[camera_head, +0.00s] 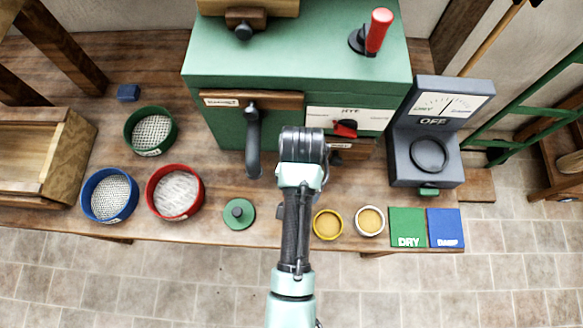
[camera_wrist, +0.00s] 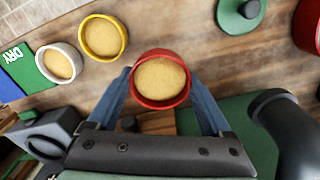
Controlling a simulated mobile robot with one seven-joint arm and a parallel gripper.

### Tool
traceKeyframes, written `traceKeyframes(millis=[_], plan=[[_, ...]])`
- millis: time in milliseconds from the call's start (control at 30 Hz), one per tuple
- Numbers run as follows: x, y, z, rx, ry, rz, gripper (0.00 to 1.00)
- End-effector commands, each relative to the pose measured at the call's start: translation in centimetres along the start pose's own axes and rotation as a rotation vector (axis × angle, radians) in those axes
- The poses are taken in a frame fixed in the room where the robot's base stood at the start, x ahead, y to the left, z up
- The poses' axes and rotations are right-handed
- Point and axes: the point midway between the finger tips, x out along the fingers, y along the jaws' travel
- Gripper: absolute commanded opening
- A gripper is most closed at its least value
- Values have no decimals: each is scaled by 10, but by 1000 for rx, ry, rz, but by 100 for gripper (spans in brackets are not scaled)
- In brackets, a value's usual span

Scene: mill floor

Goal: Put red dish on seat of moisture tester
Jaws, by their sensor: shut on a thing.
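In the wrist view the red dish (camera_wrist: 160,101), filled with tan grain, sits between the two blue fingers of my gripper (camera_wrist: 160,76). My gripper is shut on it, one finger on each side. The head view hides the dish behind my arm. The grey moisture tester (camera_head: 398,150) stands at the right of the bench, with a dial reading between DRY and DAMP and an OFF label. Its seat (camera_head: 430,155) is a dark round ring on the base, empty. My gripper is left of the tester, in front of the green mill. Part of the tester shows at lower left in the wrist view (camera_wrist: 45,130).
A yellow dish (camera_head: 328,224) and a white dish (camera_head: 370,220) stand near the front edge, beside green DRY (camera_head: 407,227) and blue DAMP (camera_head: 445,227) cards. A green lid (camera_head: 239,214) and several sieves lie left. The green mill (camera_head: 290,50) with its dark spout (camera_head: 253,140) blocks the back.

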Motion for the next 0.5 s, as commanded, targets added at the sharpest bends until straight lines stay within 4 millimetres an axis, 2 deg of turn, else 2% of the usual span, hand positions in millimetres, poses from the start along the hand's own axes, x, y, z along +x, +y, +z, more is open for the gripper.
traceKeyframes(millis=[100, 267, 500], plan=[[23, 0, 1, -1, -4, 1, 26], [38, 0, 0, -1, -1, 0, 26], [69, 0, 0, -3, -2, 0, 26]])
